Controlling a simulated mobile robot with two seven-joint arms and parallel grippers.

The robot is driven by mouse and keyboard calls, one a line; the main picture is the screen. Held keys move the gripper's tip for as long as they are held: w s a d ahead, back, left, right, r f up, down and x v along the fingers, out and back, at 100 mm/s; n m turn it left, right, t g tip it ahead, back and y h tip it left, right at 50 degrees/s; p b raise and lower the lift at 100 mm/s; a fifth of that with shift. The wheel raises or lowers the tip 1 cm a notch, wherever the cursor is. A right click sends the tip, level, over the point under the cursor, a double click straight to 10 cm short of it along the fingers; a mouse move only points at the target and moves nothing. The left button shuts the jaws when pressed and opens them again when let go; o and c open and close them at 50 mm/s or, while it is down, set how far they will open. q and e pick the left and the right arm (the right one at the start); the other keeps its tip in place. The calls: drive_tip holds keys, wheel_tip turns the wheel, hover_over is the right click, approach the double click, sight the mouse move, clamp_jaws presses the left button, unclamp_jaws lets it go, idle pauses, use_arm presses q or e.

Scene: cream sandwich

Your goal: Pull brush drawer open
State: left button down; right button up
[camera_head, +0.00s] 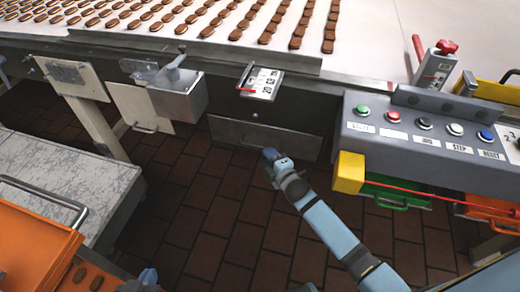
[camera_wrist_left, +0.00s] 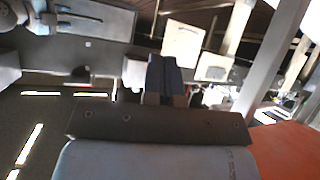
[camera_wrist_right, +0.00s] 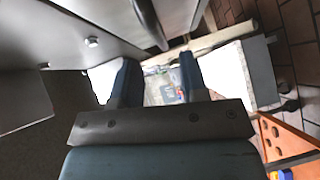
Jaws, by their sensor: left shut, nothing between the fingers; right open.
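A dark grey drawer front (camera_head: 225,130), likely the brush drawer, sits under the conveyor table and looks closed. A thin bar handle runs along it. It also shows in the left wrist view (camera_wrist_left: 112,22). My right gripper (camera_head: 268,155) is just below and in front of the drawer's handle side. In the right wrist view my right gripper (camera_wrist_right: 158,68) is open, with a dark bar (camera_wrist_right: 149,22) beyond its fingers; contact cannot be told. My left gripper (camera_head: 148,276) is low at the bottom edge, away from the drawer. In its wrist view it is shut and empty (camera_wrist_left: 163,68).
A button panel (camera_head: 430,130) with a yellow block (camera_head: 348,172) is right of the drawer. A metal box (camera_head: 178,98) juts out to its left. A grey cart (camera_head: 70,170) and an orange crate (camera_head: 35,250) stand left. The brick floor before the drawer is clear.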

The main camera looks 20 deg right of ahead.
sight(260, 148)
drive_tip(key=x, duration=0.6)
drive_tip(key=shift+b, duration=0.4)
clamp_jaws()
